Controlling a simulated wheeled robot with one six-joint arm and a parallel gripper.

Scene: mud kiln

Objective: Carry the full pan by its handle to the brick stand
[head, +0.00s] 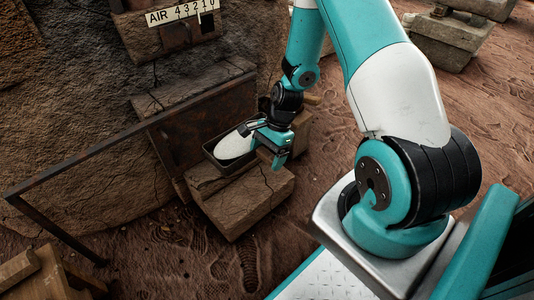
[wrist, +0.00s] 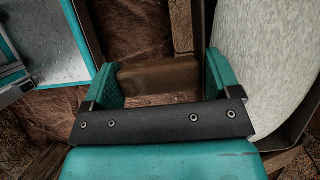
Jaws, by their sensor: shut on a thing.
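The pan (head: 209,154) is a dark, shallow vessel with a pale, speckled heaped filling (head: 236,144). It sits at or just over brown blocks (head: 243,200) by the kiln wall; I cannot tell whether it touches them. My gripper (head: 277,143) is beside the pan's right side. In the wrist view, my gripper (wrist: 163,80) is shut on a brown wooden bar, apparently the handle (wrist: 158,78), lying between the fingers. The pale filling (wrist: 265,60) fills the right side there. Grey stacked blocks (head: 446,38) stand at upper right; I cannot tell which stack is the brick stand.
A rusty metal rail (head: 100,158) runs across the left, in front of the kiln wall (head: 80,100). Wooden pieces (head: 45,275) lie bottom left. The reddish ground (head: 480,110) on the right is clear.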

